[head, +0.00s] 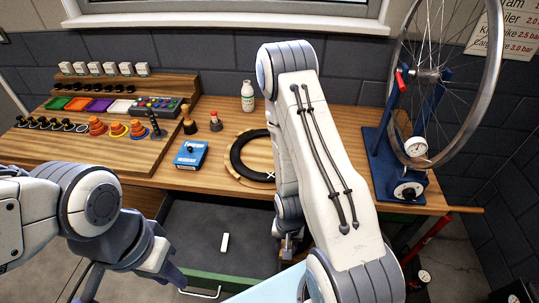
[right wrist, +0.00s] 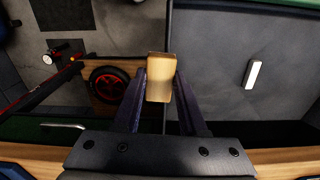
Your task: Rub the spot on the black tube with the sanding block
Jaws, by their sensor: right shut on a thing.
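The black tube (head: 237,158) lies in a curve on a round wooden board on the bench, left of my right arm. A white X mark (head: 270,175) shows at its lower right; my arm hides part of the tube. My right gripper (right wrist: 160,82) is shut on the tan sanding block (right wrist: 160,76), which sits upright between its fingertips. In the head view this gripper is low, near the right side of the open drawer and apart from the tube; the block is hard to make out there. My left gripper (head: 168,276) is at lower left, its fingertips unclear.
The open grey drawer (head: 185,225) holds a white stick (head: 225,242), also in the right wrist view (right wrist: 252,75). A blue box (head: 191,154), a white bottle (head: 247,95) and a stepped parts rack (head: 75,140) stand on the bench. A wheel stand (head: 385,165) is at right.

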